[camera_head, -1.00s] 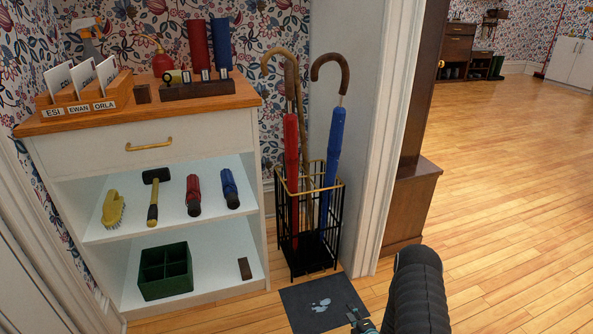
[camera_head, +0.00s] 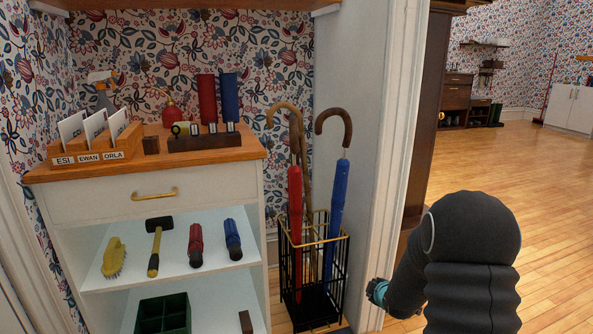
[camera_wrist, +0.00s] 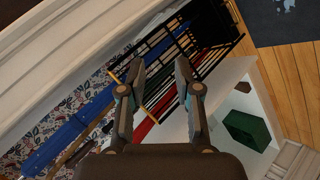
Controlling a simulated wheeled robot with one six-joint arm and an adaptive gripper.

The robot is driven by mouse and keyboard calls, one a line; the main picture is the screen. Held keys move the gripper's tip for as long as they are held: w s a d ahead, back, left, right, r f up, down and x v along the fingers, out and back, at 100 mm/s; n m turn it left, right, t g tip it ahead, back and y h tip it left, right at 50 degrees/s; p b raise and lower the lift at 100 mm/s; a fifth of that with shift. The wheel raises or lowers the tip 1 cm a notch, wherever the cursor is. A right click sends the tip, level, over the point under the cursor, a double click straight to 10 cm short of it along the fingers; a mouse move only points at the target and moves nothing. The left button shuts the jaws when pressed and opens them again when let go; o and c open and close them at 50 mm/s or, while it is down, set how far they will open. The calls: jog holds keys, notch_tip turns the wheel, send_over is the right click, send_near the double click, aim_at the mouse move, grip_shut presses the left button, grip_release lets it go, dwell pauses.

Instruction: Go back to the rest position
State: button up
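My gripper shows in the wrist view (camera_wrist: 158,72), with its two fingers spread apart and nothing between them. Behind the fingers in that view lies the black wire umbrella stand (camera_wrist: 215,45). In the head view my dark arm fills the lower right, and its end is by the white door frame; the fingers are hidden there. The umbrella stand (camera_head: 315,275) stands to the left of my arm, apart from it. It holds a red umbrella (camera_head: 296,225), a blue umbrella (camera_head: 336,215) and a wooden cane (camera_head: 306,175).
A white cabinet (camera_head: 100,208) with a wooden top stands at the left. Its shelf holds a brush (camera_head: 113,257), a mallet (camera_head: 155,250) and two folded umbrellas. A green divided box (camera_head: 163,315) sits lower. The white door frame (camera_head: 390,150) is close to my arm. Open wooden floor (camera_head: 530,185) lies right.

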jog(key=s+a+r+m+g+h, duration=0.1)
jog(key=s+a+r+m+g, duration=0.15)
jog(key=s+r+m, duration=0.95)
jog(key=s+a+r, duration=0.1)
jog(key=s+r, duration=0.2)
jog(key=s, duration=0.6)
jog(key=s+a+r+g, duration=0.1)
jog(key=s+r, duration=0.3)
jog(key=s, duration=0.5)
jog(key=s+a+r+m+g, duration=0.1)
jog(key=s+a+r, duration=0.2)
jog(key=s, duration=0.7)
jog(key=shift+r+y, duration=0.4)
jog(key=shift+r, duration=0.25)
